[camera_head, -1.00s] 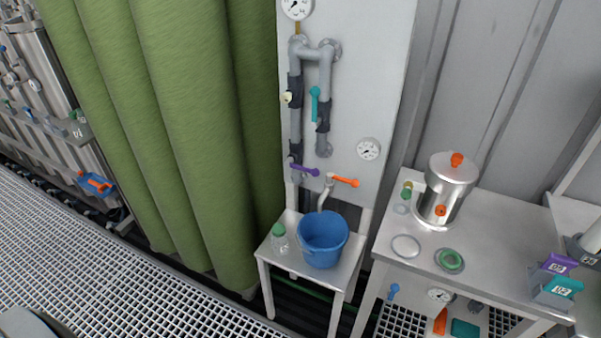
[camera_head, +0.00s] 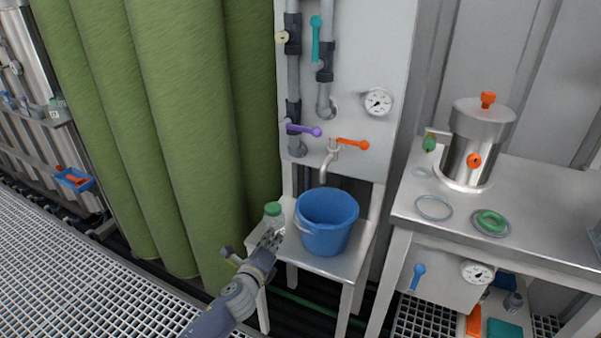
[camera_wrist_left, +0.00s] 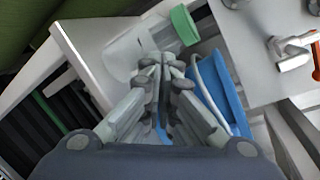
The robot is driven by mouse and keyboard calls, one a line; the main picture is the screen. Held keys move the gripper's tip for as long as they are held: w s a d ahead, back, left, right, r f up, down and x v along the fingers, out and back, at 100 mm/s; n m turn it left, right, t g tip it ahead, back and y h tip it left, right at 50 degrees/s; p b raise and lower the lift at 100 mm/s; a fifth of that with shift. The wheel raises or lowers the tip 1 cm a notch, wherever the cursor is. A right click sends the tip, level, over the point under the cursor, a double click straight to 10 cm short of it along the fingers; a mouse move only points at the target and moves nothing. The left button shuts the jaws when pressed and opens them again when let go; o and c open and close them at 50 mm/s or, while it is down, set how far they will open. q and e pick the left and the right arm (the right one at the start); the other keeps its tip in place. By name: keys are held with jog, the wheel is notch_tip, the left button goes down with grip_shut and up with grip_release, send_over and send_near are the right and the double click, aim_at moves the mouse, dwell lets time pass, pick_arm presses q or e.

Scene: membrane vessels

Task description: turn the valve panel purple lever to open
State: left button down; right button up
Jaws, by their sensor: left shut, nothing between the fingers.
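The purple lever (camera_head: 303,130) sits on the grey pipe of the white valve panel (camera_head: 360,60) and points to the right, roughly level, across the pipe. My left gripper (camera_head: 274,237) is low in front of the small stool, below the lever and apart from it. It is shut and empty. In the left wrist view its fingers (camera_wrist_left: 165,75) meet in front of the green-capped bottle and the blue bucket. The lever does not show in the left wrist view. My right gripper is not in view.
A blue bucket (camera_head: 327,222) and a green-capped bottle (camera_head: 273,214) stand on the stool (camera_head: 351,262) under the panel. An orange-handled tap (camera_head: 350,143) juts out right of the lever. A steel bench (camera_head: 540,218) stands to the right; green curtains (camera_head: 170,120) hang left.

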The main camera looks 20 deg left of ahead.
aim_at(300, 129)
pick_arm(q)
jog(key=w+d+r+m+t+h+b, duration=0.1)
jog(key=w+r+m+t+h+b, duration=0.15)
jog(key=r+m, duration=0.5)
jog(key=w+d+r+m+t+h+b, duration=0.1)
jog(key=w+r+m+t+b, duration=0.15)
jog(key=r+m, duration=0.45)
jog(key=w+r+n+p, duration=0.1)
jog(key=w+r+p, duration=0.1)
jog(key=w+r, duration=0.5)
jog(key=shift+f+p+x, duration=0.3)
jog(key=shift+p+x, duration=0.05)
jog(key=shift+x, duration=1)
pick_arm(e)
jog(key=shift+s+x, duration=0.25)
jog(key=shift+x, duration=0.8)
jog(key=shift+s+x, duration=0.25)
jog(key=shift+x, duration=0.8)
pick_arm(q)
jog(key=shift+w+r, duration=0.1)
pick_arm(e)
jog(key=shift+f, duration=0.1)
pick_arm(q)
jog(key=shift+n, duration=0.25)
